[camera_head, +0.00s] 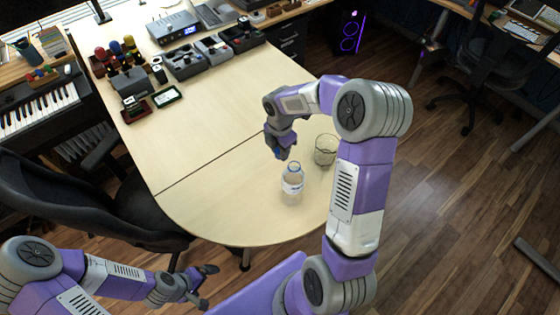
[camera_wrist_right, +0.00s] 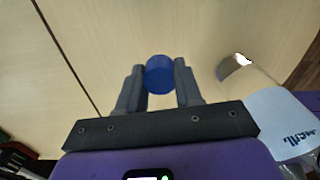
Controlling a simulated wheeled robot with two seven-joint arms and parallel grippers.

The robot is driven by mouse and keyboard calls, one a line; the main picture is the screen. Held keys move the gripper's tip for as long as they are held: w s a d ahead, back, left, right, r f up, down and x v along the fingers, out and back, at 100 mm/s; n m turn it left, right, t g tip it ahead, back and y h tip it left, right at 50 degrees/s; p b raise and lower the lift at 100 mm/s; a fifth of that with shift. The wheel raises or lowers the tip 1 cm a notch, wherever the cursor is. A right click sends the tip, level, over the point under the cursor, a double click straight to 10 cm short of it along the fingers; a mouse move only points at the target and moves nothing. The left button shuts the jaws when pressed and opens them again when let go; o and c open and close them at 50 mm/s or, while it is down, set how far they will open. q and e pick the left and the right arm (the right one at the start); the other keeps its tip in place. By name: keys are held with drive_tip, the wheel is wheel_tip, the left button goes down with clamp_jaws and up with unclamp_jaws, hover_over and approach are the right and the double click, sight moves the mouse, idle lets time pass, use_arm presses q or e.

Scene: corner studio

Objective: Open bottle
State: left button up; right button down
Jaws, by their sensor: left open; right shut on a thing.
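A clear bottle (camera_head: 292,187) with a white label stands upright on the rounded end of the table (camera_head: 225,205). Its neck shows a blue ring and no cap on top. My right gripper (camera_head: 282,154) is above and behind the bottle, apart from it. In the right wrist view, its fingers (camera_wrist_right: 160,82) are shut on a blue cap (camera_wrist_right: 160,72). The bottle's labelled side (camera_wrist_right: 282,122) shows at the lower right there, away from the cap. My left gripper (camera_head: 207,286) is open and empty, low beside the table's front edge.
A clear glass (camera_head: 325,151) stands right of the right gripper, near the bottle; it also shows in the wrist view (camera_wrist_right: 245,72). Audio devices (camera_head: 190,62) and small figures line the table's far end. A black chair (camera_head: 90,205) is at the left. The middle tabletop is clear.

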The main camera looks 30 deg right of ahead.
sight(280, 164)
drive_tip(key=shift+f+b, duration=0.85)
drive_tip(key=shift+f, duration=1.7)
drive_tip(key=shift+f, duration=0.2)
drive_tip(key=c, duration=0.8)
unclamp_jaws()
drive_tip(key=shift+o, duration=0.2)
wheel_tip(280, 164, up, 12)
drive_tip(key=p, duration=0.4)
drive_tip(key=shift+r, duration=0.25)
